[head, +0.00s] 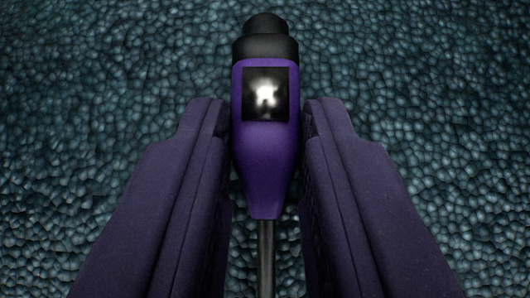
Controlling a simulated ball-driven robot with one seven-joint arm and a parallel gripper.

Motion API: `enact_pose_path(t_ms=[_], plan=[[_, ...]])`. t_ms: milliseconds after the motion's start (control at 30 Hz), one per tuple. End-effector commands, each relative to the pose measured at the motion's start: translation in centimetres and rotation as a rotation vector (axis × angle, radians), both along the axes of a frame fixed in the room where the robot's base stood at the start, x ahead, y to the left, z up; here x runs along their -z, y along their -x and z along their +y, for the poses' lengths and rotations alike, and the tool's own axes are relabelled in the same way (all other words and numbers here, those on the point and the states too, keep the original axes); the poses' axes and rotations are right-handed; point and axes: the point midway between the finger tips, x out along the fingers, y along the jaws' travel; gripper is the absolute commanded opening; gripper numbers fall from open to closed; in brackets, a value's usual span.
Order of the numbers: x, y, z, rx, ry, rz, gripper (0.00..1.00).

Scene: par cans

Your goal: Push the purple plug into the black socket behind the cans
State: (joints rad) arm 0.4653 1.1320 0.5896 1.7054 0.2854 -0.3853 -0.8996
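The purple plug (265,160) is in the middle of the head view, lined up lengthwise between my fingers. Its black round end (265,40) points away, to the top of the picture. A shiny dark square patch (266,94) is on its upper face. A grey cable (266,260) runs from its narrow end towards me. My gripper (266,115) has one dark purple finger close on each side of the plug body. Only slim gaps show there, so I cannot tell whether the fingers touch it. The black socket and the cans are not in view.
A dark teal, pebbled surface (430,90) fills the background. No other objects or edges show on it. I cannot tell how far the plug is from this surface.

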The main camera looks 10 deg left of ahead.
Motion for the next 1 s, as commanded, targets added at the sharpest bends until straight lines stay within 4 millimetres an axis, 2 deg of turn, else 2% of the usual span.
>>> enact_pose_path(t_ms=[333,800,1000], plan=[[-0.4,0.0,0.0,-0.001,0.001,0.000,0.00],[-4.7,0.0,0.0,0.000,0.001,-0.001,0.00],[-5.1,0.0,0.0,0.001,0.001,0.000,0.00]])
